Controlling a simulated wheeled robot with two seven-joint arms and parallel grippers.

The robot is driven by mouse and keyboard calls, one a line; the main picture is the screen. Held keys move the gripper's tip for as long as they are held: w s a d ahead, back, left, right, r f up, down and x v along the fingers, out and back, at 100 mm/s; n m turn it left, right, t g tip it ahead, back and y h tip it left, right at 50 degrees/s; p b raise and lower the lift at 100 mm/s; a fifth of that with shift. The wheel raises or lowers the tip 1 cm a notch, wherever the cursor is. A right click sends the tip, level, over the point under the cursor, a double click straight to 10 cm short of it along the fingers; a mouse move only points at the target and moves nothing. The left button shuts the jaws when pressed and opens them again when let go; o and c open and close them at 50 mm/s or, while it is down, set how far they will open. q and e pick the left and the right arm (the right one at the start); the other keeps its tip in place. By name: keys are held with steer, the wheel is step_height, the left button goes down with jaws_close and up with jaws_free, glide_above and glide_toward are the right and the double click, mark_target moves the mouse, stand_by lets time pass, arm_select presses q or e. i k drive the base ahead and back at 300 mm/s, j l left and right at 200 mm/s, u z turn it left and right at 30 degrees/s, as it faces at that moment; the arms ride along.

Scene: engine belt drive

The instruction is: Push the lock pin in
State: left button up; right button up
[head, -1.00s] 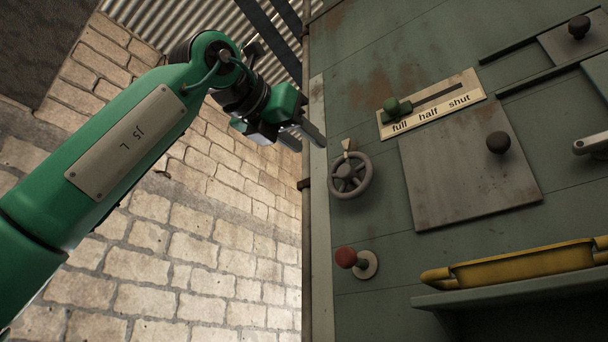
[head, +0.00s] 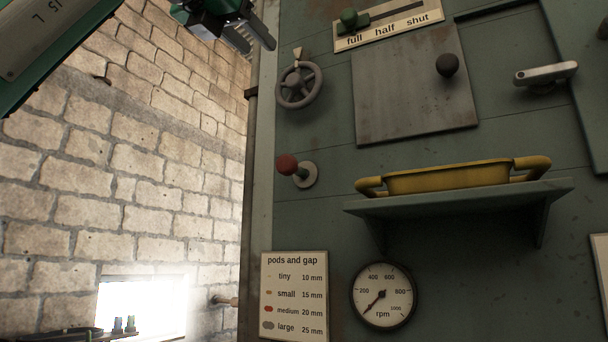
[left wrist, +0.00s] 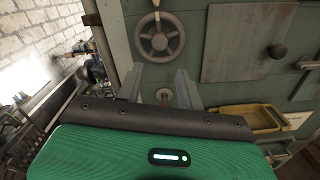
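A red-knobbed pin (head: 288,165), which looks like the lock pin, stands out on a short stem from a round pale plate on the green panel, below the handwheel. In the left wrist view, a small round fitting (left wrist: 164,95) that seems to be this pin shows between my fingers, partly hidden by the gripper's dark edge. My left gripper (head: 252,36) is at the top of the head view, above and left of the pin and apart from it. Its two fingers (left wrist: 160,88) are spread with nothing held between them. My right gripper is not in view.
A grey handwheel (head: 298,85) sits above the pin. A slider with a green knob (head: 349,18) and a hatch with a black knob (head: 447,65) are higher up. A yellow tray (head: 450,177) rests on a shelf (head: 460,197) to the right. A gauge (head: 383,296) is below.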

mark_target(286, 165)
steer(key=i+l+u, duration=0.1)
steer(key=l+u, duration=0.7)
steer(key=l, duration=0.15)
